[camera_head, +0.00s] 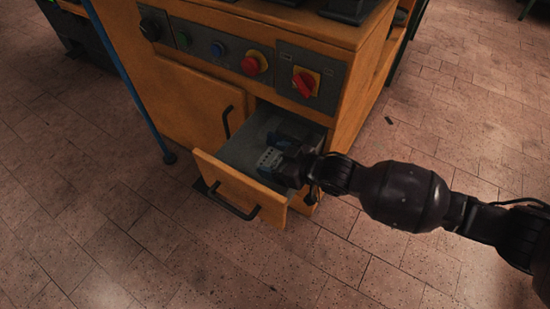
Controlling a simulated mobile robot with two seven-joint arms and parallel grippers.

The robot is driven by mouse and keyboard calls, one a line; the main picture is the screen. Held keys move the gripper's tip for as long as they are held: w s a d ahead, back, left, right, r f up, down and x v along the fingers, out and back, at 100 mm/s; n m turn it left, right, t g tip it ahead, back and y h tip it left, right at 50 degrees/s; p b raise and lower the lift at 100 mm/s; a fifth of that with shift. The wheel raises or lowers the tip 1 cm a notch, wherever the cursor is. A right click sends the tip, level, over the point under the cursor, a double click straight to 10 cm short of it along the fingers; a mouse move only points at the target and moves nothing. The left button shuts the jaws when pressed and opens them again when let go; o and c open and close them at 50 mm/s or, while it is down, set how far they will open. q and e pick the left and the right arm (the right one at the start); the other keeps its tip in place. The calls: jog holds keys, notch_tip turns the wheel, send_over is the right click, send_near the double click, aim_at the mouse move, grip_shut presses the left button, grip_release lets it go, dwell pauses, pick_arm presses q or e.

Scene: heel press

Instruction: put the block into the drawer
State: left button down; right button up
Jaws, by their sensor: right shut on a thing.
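The drawer (228,188) of the orange cabinet is pulled open, with a grey inside and a black bar handle on its front. My right gripper (275,156) reaches into the drawer opening from the right. It is shut on a small grey block (270,158) with dark dots on its top, between the two bluish-dark fingers. The block is over the inside of the drawer, near its front. I cannot tell whether it touches the drawer floor. The gripper hides part of the drawer's right side. My left gripper is not in view.
The orange cabinet (195,95) has a panel with a red button (251,65) and a red rotary switch (304,83) above the drawer. A closed door with a black handle is left of the drawer. A blue post stands at left. The tiled floor in front is clear.

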jog(key=shift+f, duration=0.45)
jog(key=o, duration=1.2)
jog(key=shift+f, duration=0.1)
jog(key=shift+c, duration=0.2)
jog(key=o, duration=0.3)
jog(key=shift+s+f, duration=0.1)
jog(key=shift+r, duration=0.4)
pick_arm(q)
jog(key=p, duration=0.2)
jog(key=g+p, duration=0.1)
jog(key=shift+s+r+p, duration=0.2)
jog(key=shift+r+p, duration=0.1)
jog(key=shift+p, duration=0.1)
pick_arm(e)
jog(key=v, duration=1.2)
jog(key=shift+r, duration=0.3)
